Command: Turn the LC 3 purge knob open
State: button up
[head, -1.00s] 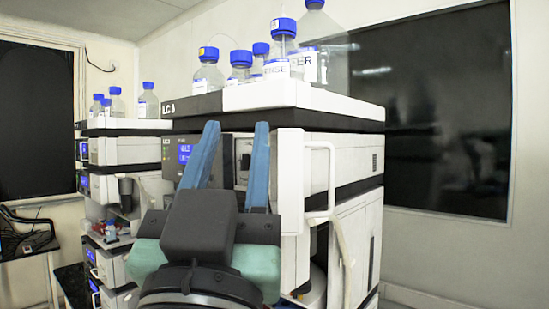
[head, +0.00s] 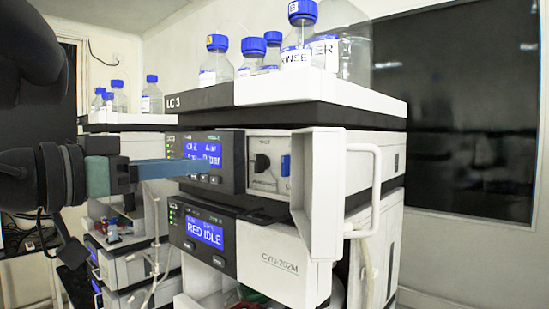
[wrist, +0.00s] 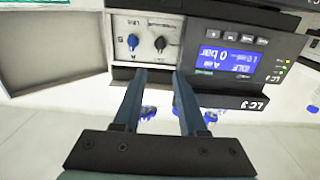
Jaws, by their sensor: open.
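The LC 3 stack (head: 205,98) stands in the middle of the head view. Its upper module has a blue screen and a recessed panel (head: 270,192) with a black round knob (head: 262,162) and a blue knob (head: 285,165). In the wrist view the blue knob (wrist: 133,41) is left of the black knob (wrist: 160,44). The small knob labels are too blurred to tell which one is purge. My gripper (head: 212,168) comes in from the left at screen height. In the wrist view my gripper (wrist: 160,72) is open and empty, its blue fingers apart from both knobs.
A white door (head: 320,190) with a bar handle (head: 376,190) stands open right of the knob panel. Bottles with blue caps (head: 300,45) stand on top. A lower module reads RED IDLE (head: 205,232). Another stack (head: 125,124) stands behind at left.

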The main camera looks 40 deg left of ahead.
aim_at(256, 159)
jog(key=w+p, duration=0.1)
jog(key=w, duration=0.3)
jog(key=w+p, duration=0.2)
jog(key=w, duration=0.1)
jog(key=w+d+p, duration=0.1)
jog(key=w+p, duration=0.1)
jog(key=w, duration=0.2)
jog(key=shift+w+r, duration=0.15)
jog(key=shift+w, duration=0.15)
jog(key=shift+w+p, duration=0.3)
jog(key=shift+w, duration=0.15)
grip_shut()
